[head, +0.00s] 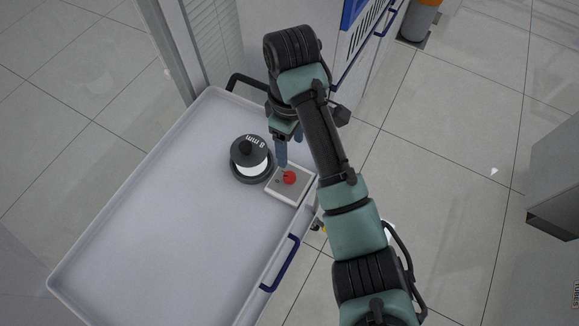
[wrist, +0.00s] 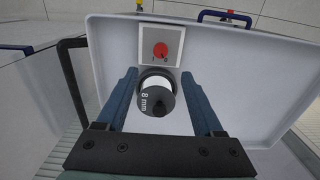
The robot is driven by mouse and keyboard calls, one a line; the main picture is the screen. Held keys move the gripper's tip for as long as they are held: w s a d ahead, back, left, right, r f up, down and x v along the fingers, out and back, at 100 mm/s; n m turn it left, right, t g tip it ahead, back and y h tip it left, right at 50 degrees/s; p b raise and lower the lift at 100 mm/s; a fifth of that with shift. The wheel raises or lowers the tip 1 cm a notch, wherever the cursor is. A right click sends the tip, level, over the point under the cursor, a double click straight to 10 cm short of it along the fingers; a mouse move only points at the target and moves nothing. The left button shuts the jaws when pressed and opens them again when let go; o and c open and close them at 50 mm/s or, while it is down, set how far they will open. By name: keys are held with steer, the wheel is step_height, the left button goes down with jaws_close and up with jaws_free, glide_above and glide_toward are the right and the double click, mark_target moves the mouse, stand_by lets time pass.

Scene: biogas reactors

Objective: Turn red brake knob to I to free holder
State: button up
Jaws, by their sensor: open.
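The red brake knob (head: 289,177) sits on a light square plate (head: 303,188) at the tray's right edge. In the wrist view the knob (wrist: 160,49) is ahead of the fingers, with small marks below it. Which mark it points to is too small to tell. The round dark holder (head: 238,160), with a white band and "8 mm" on its top, stands beside the plate. In the wrist view the holder (wrist: 145,101) appears between the fingers, lower than the knob. My gripper (head: 290,152) is open and empty, above the tray near the knob; its blue fingers touch nothing that I can see.
The grey tray (head: 160,220) has raised rims and is otherwise bare to the left. A blue handle (head: 281,265) is on its right side and a black handle (head: 247,82) at its far end. A white cabinet (head: 285,15) stands behind it.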

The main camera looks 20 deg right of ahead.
mark_target(290, 176)
step_height(290, 176, down, 11)
steer(key=b, duration=0.6)
steer(key=shift+a, duration=0.15)
steer(key=shift+f, duration=0.65)
jaws_close()
